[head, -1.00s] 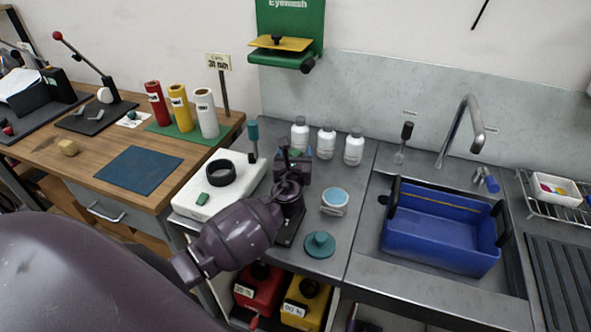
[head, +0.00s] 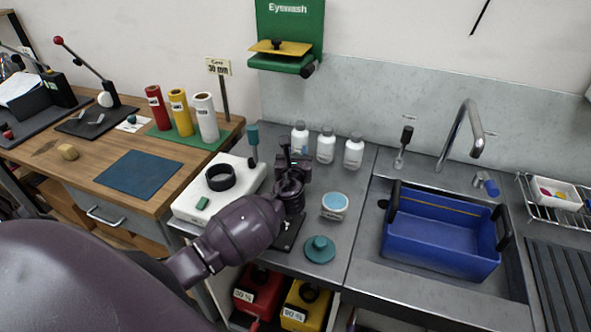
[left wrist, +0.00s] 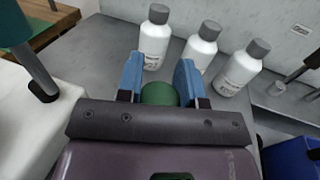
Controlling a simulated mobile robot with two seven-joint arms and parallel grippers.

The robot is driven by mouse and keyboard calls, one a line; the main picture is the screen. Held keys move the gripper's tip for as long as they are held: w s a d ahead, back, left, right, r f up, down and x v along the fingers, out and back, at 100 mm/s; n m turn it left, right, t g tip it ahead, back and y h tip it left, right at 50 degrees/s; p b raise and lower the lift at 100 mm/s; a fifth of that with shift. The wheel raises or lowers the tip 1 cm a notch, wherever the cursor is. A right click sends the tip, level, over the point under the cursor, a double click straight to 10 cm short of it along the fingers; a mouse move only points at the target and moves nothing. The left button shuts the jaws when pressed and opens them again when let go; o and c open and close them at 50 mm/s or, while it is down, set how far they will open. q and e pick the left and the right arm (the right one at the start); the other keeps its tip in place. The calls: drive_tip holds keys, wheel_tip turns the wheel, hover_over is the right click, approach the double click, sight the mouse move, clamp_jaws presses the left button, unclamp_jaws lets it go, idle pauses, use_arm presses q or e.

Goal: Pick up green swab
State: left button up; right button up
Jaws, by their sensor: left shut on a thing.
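My left gripper (head: 293,160) is over the grey counter, just right of the white slab. The left wrist view shows its two blue fingertips (left wrist: 160,82) shut on a rounded green thing, which I take to be the green swab (left wrist: 161,94). Its lower part is hidden by the gripper body, and in the head view the dark gripper hides most of it. I cannot tell whether it is clear of the surface below. My right gripper is not in view.
Several white bottles (head: 326,147) stand close behind the gripper. A teal-topped post (head: 253,142) rises to its left by the white slab (head: 240,172). A blue tub (head: 440,245) sits in the sink.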

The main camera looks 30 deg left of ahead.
use_arm(q)
wheel_tip(320, 180, up, 19)
drive_tip(key=p, duration=0.2)
drive_tip(key=s+d+f+n+b, duration=0.1)
drive_tip(key=s+d+f+n, duration=0.3)
drive_tip(key=d+f, duration=0.4)
drive_tip(key=shift+d+t+y, duration=0.4)
drive_tip(key=shift+d, duration=1.1)
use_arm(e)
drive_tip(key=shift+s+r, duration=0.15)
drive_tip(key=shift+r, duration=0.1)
